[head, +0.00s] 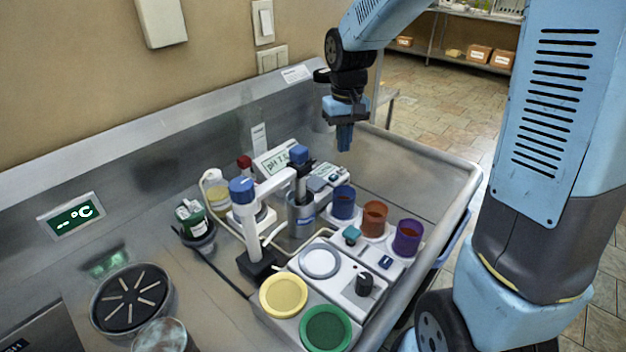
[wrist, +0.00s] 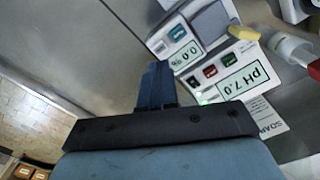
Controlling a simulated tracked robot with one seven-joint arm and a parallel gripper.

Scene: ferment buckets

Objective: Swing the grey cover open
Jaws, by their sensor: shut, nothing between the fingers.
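A grey cover (wrist: 209,23) sits on the far end of a small white meter (wrist: 174,38) whose display reads 0.0 % in the wrist view. It looks closed, lying flat. In the head view the same meter (head: 330,172) stands behind the blue-capped post, and its cover is small there. My gripper (head: 344,149) hangs above the sink counter, behind and to the right of the meter, fingers pointing down. It is shut and empty, apart from the meter.
A pH meter (wrist: 233,76) reading 7.0 stands beside the white meter. Blue, orange and purple cups (head: 375,218) stand in front. The counter right of the meters is clear.

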